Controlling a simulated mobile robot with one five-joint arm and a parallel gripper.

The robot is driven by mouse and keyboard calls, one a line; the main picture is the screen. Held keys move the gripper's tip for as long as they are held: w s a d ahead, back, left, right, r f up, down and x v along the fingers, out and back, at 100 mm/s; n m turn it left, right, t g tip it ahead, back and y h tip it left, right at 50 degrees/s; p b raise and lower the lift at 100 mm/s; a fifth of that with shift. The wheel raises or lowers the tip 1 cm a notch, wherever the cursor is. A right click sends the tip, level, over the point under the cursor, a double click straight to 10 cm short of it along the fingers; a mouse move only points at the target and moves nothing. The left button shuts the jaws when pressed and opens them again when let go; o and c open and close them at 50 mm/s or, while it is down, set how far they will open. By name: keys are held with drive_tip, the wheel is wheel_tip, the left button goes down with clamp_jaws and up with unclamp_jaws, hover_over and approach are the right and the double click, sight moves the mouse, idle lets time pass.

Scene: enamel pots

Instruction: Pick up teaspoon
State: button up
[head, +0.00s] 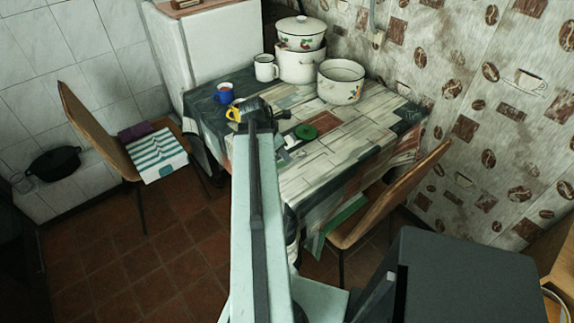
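My arm reaches from the bottom of the head view over the near left part of the table (345,140). My gripper (258,110) is at its far end, dark and small, above the table next to a yellow mug (233,113). The mug is partly hidden by it. I cannot make out whether the fingers are open or shut, or whether they hold anything. I cannot pick out a teaspoon for certain. Small pale items (291,142) lie on the table just right of my arm, too small to tell. My arm hides part of the tabletop.
A blue mug (224,93), a white mug (265,68), a lidded pot stack (301,50) and an open enamel pot (341,82) stand towards the table's back. A green lid (306,132) lies mid-table. Chairs stand left (100,120) and right (390,195). The table's right part is clear.

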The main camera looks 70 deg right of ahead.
drive_tip(key=b+x, duration=0.4)
drive_tip(key=x, duration=0.1)
drive_tip(key=shift+w+d, duration=0.2)
drive_tip(key=shift+d, duration=0.2)
drive_tip(key=shift+r, duration=0.15)
clamp_jaws()
